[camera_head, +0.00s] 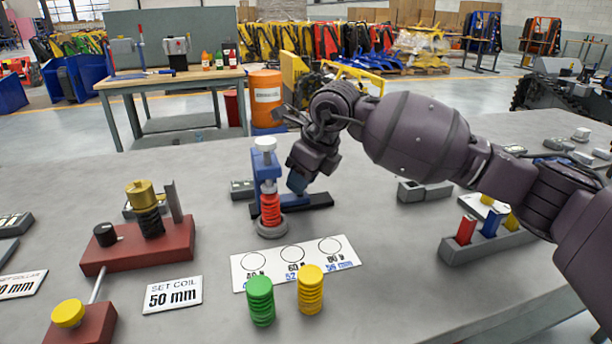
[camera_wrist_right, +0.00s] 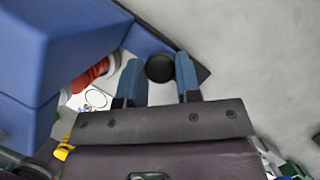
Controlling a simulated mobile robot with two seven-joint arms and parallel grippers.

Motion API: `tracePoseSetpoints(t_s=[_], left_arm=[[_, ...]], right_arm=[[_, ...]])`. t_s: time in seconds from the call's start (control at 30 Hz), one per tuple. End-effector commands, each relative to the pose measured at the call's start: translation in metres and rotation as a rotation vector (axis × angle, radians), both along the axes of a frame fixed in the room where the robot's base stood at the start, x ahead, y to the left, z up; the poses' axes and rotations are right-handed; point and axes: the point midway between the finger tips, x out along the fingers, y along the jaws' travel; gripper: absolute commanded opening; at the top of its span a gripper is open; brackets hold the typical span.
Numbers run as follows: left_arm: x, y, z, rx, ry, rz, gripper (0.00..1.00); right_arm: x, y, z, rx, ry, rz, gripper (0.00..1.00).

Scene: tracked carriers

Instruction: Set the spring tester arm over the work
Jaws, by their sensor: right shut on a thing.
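The spring tester (camera_head: 265,170) stands mid-table, with a blue column, a white top and a dark base bar (camera_head: 318,201) reaching right. A red spring (camera_head: 270,208) is upright on its round grey foot. My right gripper (camera_head: 297,184) is just right of the column, low over the base bar. The red spring (camera_wrist_right: 90,75) lies left of the fingers there. My left gripper is not in view.
A white card (camera_head: 292,262) with three circles lies in front of the tester. A green spring (camera_head: 261,300) and a yellow spring (camera_head: 311,288) stand at its near edge. A red fixture (camera_head: 140,247) is at left. A grey rack (camera_head: 485,242) with coloured pieces is at right.

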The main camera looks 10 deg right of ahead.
Motion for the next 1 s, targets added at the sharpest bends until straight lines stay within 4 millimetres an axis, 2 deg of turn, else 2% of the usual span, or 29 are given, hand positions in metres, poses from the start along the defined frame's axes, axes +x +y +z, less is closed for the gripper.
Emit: tracePoseSetpoints(t_s=[0.03,0.17,0.47,0.57,0.77,1.0], left_arm=[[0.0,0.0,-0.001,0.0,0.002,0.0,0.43],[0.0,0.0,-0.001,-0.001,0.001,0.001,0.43],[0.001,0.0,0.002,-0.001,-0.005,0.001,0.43],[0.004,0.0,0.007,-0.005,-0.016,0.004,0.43],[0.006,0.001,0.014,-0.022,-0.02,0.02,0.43],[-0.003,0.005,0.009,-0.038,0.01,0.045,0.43]], right_arm=[[-0.002,0.004,-0.002,0.007,0.004,0.008,0.36],[-0.001,0.004,-0.002,0.006,0.004,0.007,0.56],[-0.001,0.001,0.003,0.004,0.0,0.004,0.56],[-0.004,-0.001,0.014,0.004,-0.003,0.004,0.56],[-0.013,-0.01,0.05,0.004,-0.01,0.005,0.56],[-0.024,-0.022,0.085,0.005,-0.006,0.005,0.56]])
